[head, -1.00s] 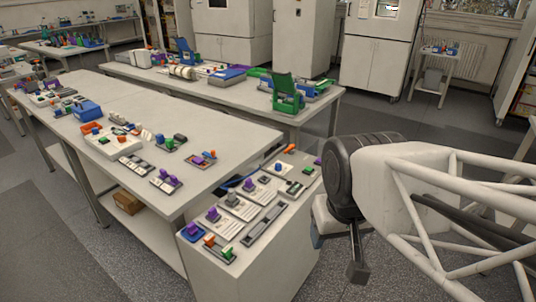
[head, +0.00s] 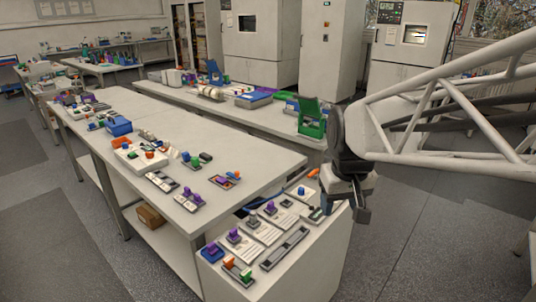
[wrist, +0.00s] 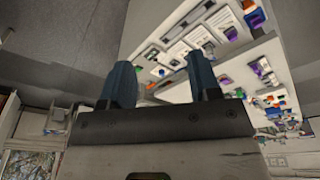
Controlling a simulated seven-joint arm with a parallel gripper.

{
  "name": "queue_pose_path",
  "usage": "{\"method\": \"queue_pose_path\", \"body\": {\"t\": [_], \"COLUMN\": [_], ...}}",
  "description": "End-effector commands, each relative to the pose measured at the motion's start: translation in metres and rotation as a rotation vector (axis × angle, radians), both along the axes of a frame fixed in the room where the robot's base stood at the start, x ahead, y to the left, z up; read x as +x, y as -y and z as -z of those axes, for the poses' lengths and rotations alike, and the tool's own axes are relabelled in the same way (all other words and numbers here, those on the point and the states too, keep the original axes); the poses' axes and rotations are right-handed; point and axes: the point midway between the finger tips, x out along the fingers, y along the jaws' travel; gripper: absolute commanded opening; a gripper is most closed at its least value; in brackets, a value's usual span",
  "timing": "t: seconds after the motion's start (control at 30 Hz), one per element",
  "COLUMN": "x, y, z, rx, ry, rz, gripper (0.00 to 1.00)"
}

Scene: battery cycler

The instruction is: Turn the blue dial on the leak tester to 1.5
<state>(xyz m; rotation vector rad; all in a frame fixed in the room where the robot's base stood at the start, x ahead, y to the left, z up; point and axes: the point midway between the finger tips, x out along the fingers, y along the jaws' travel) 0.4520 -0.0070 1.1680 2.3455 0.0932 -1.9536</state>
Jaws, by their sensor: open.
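My gripper (head: 345,208) is open and empty, above and beside the right end of the low white cabinet. In the wrist view its two dark blue fingers (wrist: 162,74) stand apart with nothing between them. On the cabinet top, a small device with a blue knob (head: 301,191) sits near the far right, to the left of my gripper. A blue-based device with a purple knob (head: 211,251) sits at the near left corner. Labels and dial marks are too small to read, so I cannot tell which device is the leak tester or where its dial points.
The cabinet top (head: 318,236) holds several small panels with purple, green, orange and grey knobs. A long white table (head: 262,160) with more devices adjoins it on the left. A green device (head: 311,118) stands on the back bench. The floor (head: 420,240) at right is open.

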Motion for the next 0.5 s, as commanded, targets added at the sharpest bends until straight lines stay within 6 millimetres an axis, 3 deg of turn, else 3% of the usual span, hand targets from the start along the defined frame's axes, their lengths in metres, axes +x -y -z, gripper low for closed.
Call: {"method": "queue_pose_path", "body": {"t": [0.5], "x": [0.118], "y": [0.004], "z": [0.007], "rx": [-0.014], "ry": [-0.044], "rz": [-0.098], "gripper": [0.57]}}
